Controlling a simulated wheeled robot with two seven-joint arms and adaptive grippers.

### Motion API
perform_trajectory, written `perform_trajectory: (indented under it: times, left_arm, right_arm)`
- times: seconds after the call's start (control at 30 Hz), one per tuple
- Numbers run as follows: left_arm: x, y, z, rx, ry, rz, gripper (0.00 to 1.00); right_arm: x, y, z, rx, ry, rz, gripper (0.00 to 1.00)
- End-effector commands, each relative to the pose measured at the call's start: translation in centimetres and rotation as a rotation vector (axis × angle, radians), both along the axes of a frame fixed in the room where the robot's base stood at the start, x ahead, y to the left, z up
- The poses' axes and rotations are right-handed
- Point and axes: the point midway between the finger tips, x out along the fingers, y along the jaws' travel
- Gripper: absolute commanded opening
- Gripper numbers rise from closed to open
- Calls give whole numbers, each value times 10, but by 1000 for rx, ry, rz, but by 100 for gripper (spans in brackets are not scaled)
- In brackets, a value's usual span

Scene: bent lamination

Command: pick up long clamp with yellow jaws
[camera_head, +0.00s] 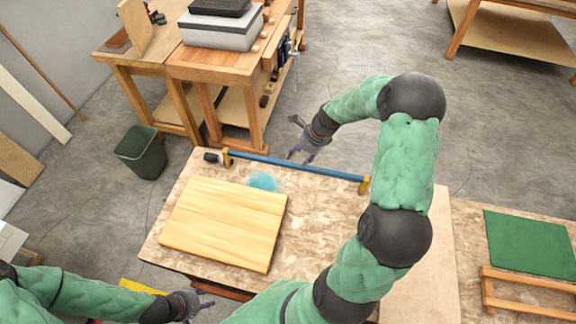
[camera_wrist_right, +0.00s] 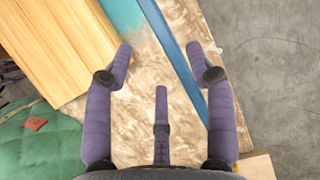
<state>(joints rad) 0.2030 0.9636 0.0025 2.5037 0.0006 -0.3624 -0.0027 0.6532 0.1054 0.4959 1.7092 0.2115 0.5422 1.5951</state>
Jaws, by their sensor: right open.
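The long clamp (camera_head: 296,166) has a blue bar with yellow jaws and a black handle at its left end. It lies along the far edge of the chipboard table. My right gripper (camera_head: 298,158) is above the bar near its middle, its fingers apart. In the right wrist view the blue bar (camera_wrist_right: 172,52) runs between the open fingers (camera_wrist_right: 165,62), with nothing gripped. My left gripper (camera_head: 196,305) is low at the left, near the table's front edge, far from the clamp. Its fingers are too small to judge.
A light wooden panel (camera_head: 224,222) lies on the chipboard table (camera_head: 325,215) with a blue patch (camera_head: 263,181) beside it. A workbench (camera_head: 215,65) stands behind, and a dark green bin (camera_head: 142,152) stands left. A green-topped piece (camera_head: 527,245) is at the right.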

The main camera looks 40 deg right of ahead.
Motion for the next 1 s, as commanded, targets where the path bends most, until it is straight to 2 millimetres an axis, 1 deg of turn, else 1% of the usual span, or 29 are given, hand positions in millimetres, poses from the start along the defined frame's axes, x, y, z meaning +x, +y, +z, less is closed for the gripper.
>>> perform_trajectory:
  times: [0.03,0.1,0.37,0.63,0.73,0.93,0.97,1.0]
  left_arm:
    - [0,0,-3,0,0,0,40]
    - [0,0,-4,0,0,0,40]
    - [0,0,-7,0,0,0,40]
    - [0,0,-16,0,0,0,40]
    - [0,0,-17,0,0,-1,40]
    - [0,0,-16,0,0,0,40]
    - [0,0,-16,0,0,0,40]
    - [0,0,-16,0,0,-1,40]
  right_arm:
    - [3,2,-10,1,1,2,56]
    - [6,5,-19,1,1,2,56]
    - [10,9,-35,1,1,-1,56]
    - [19,17,-69,1,1,-1,56]
    - [22,18,-74,0,0,-1,56]
    - [22,18,-74,-1,-1,-2,56]
    - [22,18,-74,-1,-1,-2,47]
    - [22,18,-74,-1,-1,-2,36]
